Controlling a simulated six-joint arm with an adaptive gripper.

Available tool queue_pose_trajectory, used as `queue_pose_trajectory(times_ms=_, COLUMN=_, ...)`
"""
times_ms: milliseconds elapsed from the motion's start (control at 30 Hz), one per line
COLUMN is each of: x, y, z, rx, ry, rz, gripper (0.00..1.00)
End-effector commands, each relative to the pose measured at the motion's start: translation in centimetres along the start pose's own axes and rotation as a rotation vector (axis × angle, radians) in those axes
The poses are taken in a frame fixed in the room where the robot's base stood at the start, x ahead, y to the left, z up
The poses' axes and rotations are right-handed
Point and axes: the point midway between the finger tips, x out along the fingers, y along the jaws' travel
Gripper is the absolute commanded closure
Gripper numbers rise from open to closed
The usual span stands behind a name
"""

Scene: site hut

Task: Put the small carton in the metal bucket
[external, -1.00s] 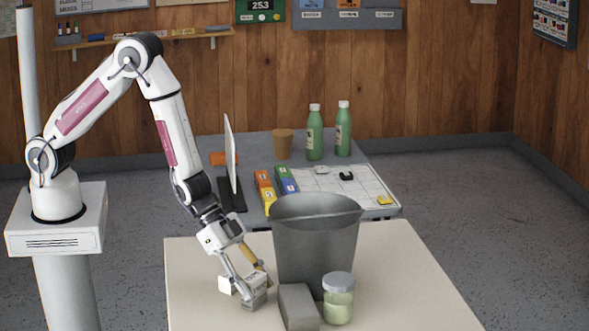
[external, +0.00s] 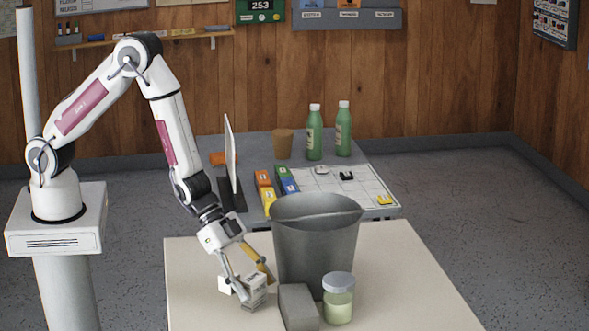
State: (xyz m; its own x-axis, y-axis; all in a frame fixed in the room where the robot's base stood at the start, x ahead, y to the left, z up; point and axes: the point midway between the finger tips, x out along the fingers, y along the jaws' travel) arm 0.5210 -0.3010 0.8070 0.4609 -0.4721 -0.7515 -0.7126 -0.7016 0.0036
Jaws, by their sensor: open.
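The small carton (external: 255,293) is a pale box with dark print, standing on the cream table left of the bucket. My gripper (external: 257,289) points down at it with its fingers apart, one on the left side and one at the right. Whether either finger touches the carton I cannot tell. A white box-like piece (external: 227,285) shows just left of the left finger; whether it is part of the carton is unclear. The metal bucket (external: 315,245) is grey, wide-mouthed and upright, with its handle across the rim. Its inside bottom is hidden.
A grey block (external: 299,308) and a lidded jar of pale green contents (external: 339,302) stand in front of the bucket. The cream table (external: 410,285) is bare at right. A grey table behind holds green bottles (external: 314,135), a brown cup (external: 282,143) and coloured boxes.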

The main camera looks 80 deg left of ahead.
Motion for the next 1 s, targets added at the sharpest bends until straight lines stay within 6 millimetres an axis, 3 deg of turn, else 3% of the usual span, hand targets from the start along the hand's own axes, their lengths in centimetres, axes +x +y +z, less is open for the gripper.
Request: queue_pose_trajectory(times_ms=1000, x=-8.9, y=0.0, z=0.0, rx=-0.001, ry=0.001, rz=-0.001, gripper=0.41)
